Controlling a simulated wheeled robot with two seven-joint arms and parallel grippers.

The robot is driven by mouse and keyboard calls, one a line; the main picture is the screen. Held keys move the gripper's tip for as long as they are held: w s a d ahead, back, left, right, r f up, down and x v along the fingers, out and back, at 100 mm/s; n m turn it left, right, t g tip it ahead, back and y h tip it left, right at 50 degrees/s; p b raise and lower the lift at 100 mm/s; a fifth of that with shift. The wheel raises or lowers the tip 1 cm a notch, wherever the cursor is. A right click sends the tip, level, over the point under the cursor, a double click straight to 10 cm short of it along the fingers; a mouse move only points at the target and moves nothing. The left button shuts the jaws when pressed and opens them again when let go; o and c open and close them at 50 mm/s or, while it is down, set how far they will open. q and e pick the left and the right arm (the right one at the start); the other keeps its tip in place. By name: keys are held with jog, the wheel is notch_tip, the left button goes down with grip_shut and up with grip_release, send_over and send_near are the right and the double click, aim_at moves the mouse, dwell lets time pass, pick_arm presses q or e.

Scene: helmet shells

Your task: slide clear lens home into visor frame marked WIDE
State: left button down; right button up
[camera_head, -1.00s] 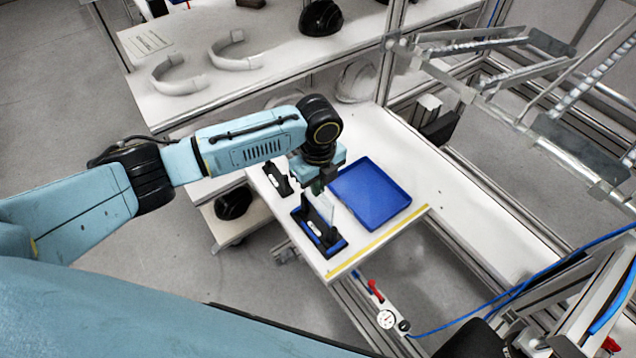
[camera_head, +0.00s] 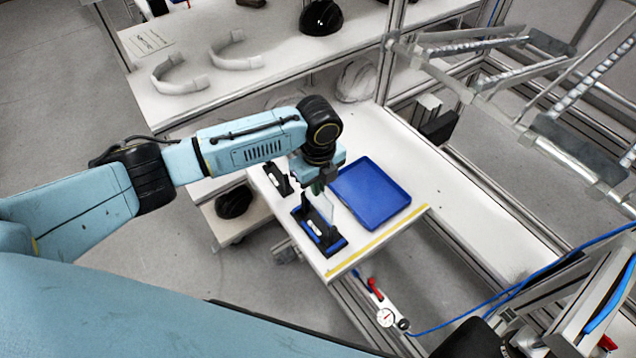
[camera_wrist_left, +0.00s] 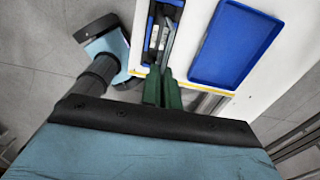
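My left gripper (camera_head: 318,188) has green fingers, close together, shut on the clear lens (camera_head: 327,208), a thin see-through plate held upright. The lens stands over a dark visor frame (camera_head: 330,246) on a blue-edged base near the table's front edge. In the left wrist view the fingers (camera_wrist_left: 162,92) point at the frame (camera_wrist_left: 152,40), with the lens (camera_wrist_left: 169,43) seen edge-on. I cannot tell how deep the lens sits in the frame. A second dark frame (camera_head: 276,178) stands further back left. Both frames carry white labels, too small to read. My right gripper is not in view.
A shallow blue tray (camera_head: 385,215) lies empty, close to the right of the lens; it also shows in the left wrist view (camera_wrist_left: 232,45). A yellow strip (camera_head: 372,247) marks the table's front edge. The white tabletop (camera_head: 400,150) behind the tray is clear.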

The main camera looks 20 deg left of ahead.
aim_at(318, 209)
pick_arm(q)
jog(key=shift+f+b, duration=2.3)
jog(key=shift+f, duration=1.75)
jog(key=c, duration=1.6)
grip_release()
notch_tip(318, 209, up, 13)
jog(key=shift+r, duration=0.2)
